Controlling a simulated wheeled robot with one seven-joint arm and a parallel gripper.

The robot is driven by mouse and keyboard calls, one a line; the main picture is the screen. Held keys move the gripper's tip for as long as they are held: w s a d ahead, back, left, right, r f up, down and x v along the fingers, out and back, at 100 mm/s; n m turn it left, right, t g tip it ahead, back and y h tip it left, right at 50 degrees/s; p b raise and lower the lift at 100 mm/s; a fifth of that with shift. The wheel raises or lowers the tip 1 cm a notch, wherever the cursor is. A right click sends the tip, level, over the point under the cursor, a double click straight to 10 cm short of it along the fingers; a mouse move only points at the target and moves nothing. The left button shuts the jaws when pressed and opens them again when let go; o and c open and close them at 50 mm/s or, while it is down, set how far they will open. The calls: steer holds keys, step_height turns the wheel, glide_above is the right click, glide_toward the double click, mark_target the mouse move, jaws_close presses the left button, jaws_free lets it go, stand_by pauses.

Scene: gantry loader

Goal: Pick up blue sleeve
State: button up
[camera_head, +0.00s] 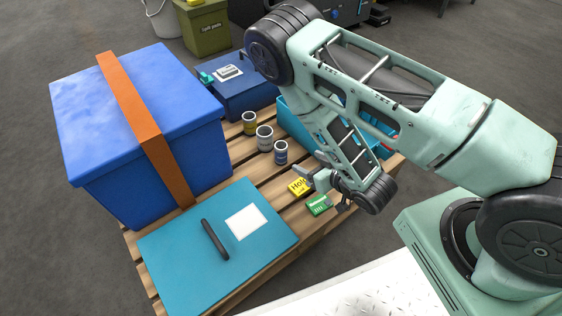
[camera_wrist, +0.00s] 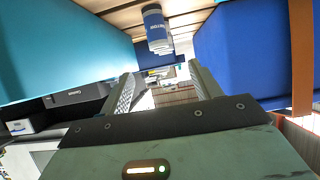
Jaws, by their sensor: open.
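The blue sleeve (camera_head: 280,153) is a small upright cylinder with a blue band and a pale rim. It stands on the wooden pallet at the right end of a row of similar cylinders. In the wrist view the blue sleeve (camera_wrist: 156,30) appears near the top centre, beyond the fingertips and clear of them. My gripper (camera_head: 326,190) is low over the pallet, to the right of and nearer than the sleeve. In the wrist view my gripper (camera_wrist: 163,78) has its two fingers spread with nothing held between them.
A yellow box (camera_head: 300,187) and a green box (camera_head: 319,205) lie close to my gripper. A large blue crate (camera_head: 90,125) with an orange strap and a flat teal case (camera_head: 185,255) flank the pallet slats.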

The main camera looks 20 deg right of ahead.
steer(key=b, duration=0.6)
glide_toward(278, 145)
steer(key=w+f, duration=0.2)
steer(key=w+a+f, duration=0.1)
steer(key=w+f, duration=0.1)
steer(key=shift+w+a+f, duration=0.15)
steer(key=shift+w, duration=0.45)
steer(key=b+x, duration=0.4)
steer(key=shift+w, duration=0.1)
steer(key=shift+w+f+b, duration=0.1)
steer(key=shift+w+b, duration=0.25)
steer(key=shift+w, duration=0.1)
steer(key=c, duration=1.2)
steer(key=shift+c, duration=0.2)
